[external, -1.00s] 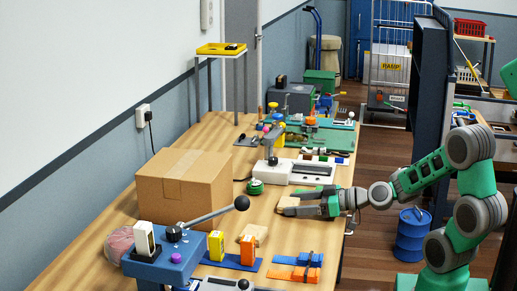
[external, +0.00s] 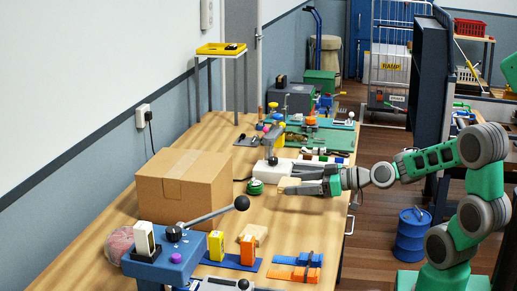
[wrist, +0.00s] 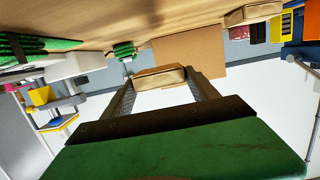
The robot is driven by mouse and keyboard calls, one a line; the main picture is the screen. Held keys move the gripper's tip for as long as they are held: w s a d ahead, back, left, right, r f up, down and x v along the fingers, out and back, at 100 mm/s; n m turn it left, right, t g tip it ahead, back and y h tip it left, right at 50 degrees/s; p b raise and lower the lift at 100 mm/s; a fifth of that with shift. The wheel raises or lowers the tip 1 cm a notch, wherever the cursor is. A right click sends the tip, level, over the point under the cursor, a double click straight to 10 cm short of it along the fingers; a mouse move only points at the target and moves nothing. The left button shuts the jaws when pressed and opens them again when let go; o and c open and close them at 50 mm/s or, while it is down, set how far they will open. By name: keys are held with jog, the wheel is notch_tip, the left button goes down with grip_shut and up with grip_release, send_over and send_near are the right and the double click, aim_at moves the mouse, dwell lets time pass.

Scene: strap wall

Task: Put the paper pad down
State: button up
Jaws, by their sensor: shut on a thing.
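The paper pad (external: 287,184) is a small tan block. In the wrist view the pad (wrist: 160,77) sits between the two dark fingertips of my gripper (wrist: 162,86). The fingers hide part of the pad in the external view. It seems to be held clear of the tabletop.
The wooden table (external: 209,267) has a large cardboard box (external: 175,192) at left.

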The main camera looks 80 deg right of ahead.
jog(key=shift+y, duration=0.4)
jog(key=r, duration=0.1)
jog(key=a+r+p, duration=0.1)
jog(key=r, duration=0.1)
jog(key=a+r, duration=0.1)
jog(key=shift+w+r+p, duration=0.35)
jog(key=shift+r+p, duration=0.05)
jog(key=w+a+r+n+g+y+p, duration=0.1)
jog(key=w+a+r+n+y+p, duration=0.45)
jog(key=w+a+r+p, duration=0.55)
notch_tip(320, 180, up, 7)
jog(key=w+b, duration=0.1)
jog(key=b, duration=0.2)
jog(key=m+p, duration=0.1)
jog(key=p, duration=0.2)
send_over(192, 171)
notch_tip(192, 171, down, 10)
jog(key=shift+s+a+f, duration=0.1)
jog(key=shift+s+f, duration=0.05)
jog(key=shift+f, duration=0.1)
jog(key=f, duration=0.3)
jog(key=shift+w+f+h, duration=0.2)
jog(key=shift+f+h, duration=0.05)
